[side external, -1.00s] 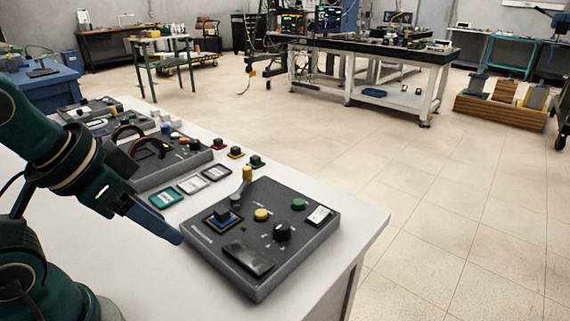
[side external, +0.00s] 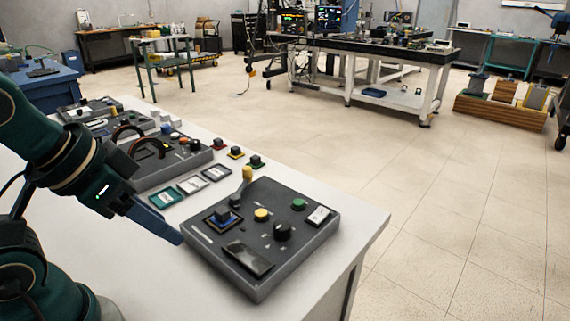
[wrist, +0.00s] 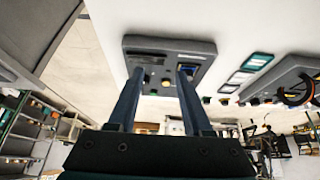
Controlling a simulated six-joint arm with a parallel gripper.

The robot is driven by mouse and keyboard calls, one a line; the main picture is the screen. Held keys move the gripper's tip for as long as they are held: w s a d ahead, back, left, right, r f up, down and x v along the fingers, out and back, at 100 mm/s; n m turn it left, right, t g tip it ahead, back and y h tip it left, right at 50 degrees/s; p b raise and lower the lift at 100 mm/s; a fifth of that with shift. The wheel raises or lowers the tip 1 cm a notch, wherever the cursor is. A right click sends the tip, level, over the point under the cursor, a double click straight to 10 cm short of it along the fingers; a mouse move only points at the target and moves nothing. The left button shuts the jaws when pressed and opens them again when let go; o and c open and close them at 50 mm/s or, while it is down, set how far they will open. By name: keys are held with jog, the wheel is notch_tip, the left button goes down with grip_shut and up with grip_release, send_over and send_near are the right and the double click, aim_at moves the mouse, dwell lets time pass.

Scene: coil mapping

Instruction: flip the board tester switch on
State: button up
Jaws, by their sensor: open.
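The board tester is a dark grey panel (side external: 283,256) on the white table, with a black knob (side external: 282,232), a yellow button (side external: 261,215), a green button (side external: 298,204), a white rectangular piece (side external: 319,215) and a dark screen (side external: 247,258). My gripper (side external: 178,238) is beside the panel's left corner, pointing down at a slant. In the wrist view my gripper (wrist: 160,75) is open and empty, its fingers partly covering the panel (wrist: 135,41).
Framed cards (side external: 191,185) lie behind the tester. A second grey panel (side external: 185,160) with dark arches and buttons stands farther back, with several small coloured buttons (side external: 236,153) along the table's edge. White tabletop (side external: 360,215) is bare right of the tester.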

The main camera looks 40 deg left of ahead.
jog(key=shift+c, duration=0.3)
jog(key=c, duration=0.5)
jog(key=w+d+r+t, duration=0.1)
jog(key=w+r, duration=0.1)
jog(key=w, duration=0.1)
jog(key=w+d+r+t+h, duration=0.1)
jog(key=w+r+t, duration=0.1)
jog(key=w, duration=0.1)
jog(key=w+d+r+m+t+h, duration=0.1)
jog(key=w+r, duration=0.1)
jog(key=w, duration=0.1)
jog(key=shift+d+t, duration=0.3)
grip_shut()
jog(key=w+n+t+y, duration=0.1)
jog(key=w+t+y, duration=0.1)
jog(key=w, duration=0.8)
notch_tip(320, 180, down, 7)
jog(key=d+g, duration=0.1)
jog(key=d, duration=0.1)
jog(key=shift+d+r, duration=0.2)
jog(key=shift+d, duration=0.15)
